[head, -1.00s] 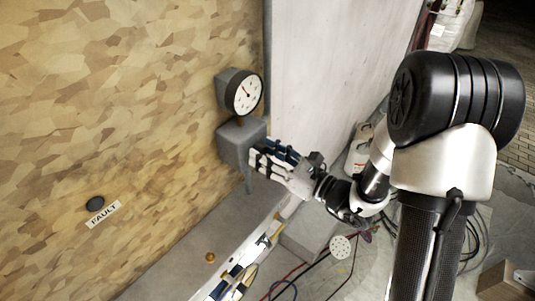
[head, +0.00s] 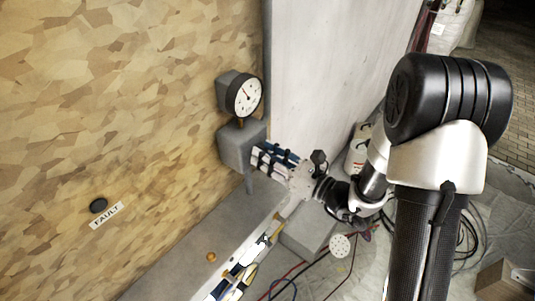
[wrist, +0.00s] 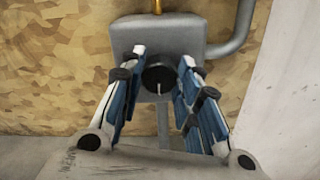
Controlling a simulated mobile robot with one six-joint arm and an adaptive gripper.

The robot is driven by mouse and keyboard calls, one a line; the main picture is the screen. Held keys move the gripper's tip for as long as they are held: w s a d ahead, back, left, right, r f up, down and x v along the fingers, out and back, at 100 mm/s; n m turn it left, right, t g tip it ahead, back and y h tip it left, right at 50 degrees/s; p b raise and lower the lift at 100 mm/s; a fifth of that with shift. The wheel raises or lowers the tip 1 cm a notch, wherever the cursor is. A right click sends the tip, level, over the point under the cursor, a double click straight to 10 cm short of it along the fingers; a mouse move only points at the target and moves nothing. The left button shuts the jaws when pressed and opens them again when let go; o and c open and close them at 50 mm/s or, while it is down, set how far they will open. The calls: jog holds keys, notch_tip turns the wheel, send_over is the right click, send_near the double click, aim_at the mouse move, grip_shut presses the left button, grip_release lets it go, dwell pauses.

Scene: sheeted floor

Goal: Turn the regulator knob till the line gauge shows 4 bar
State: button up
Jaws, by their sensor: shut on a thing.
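The line gauge (head: 243,96) is a round white dial with a black rim, fixed to the wall above a grey regulator body (head: 236,147). Its needle points up and to the left; the figures are too small to read. The black regulator knob (wrist: 159,77) has a white mark pointing down and sits on the front of the grey body in the wrist view. My gripper (head: 259,160) is shut on the knob, one blue-padded finger on each side. In the head view the fingers hide the knob.
A black button (head: 98,205) with a FAULT label (head: 106,215) is on the board wall at lower left. A pale panel (head: 325,70) stands close right of the regulator. Cables and a grey block (head: 308,238) lie below my arm.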

jog(key=o, duration=1.1)
jog(key=shift+c, duration=0.2)
jog(key=v, duration=1.2)
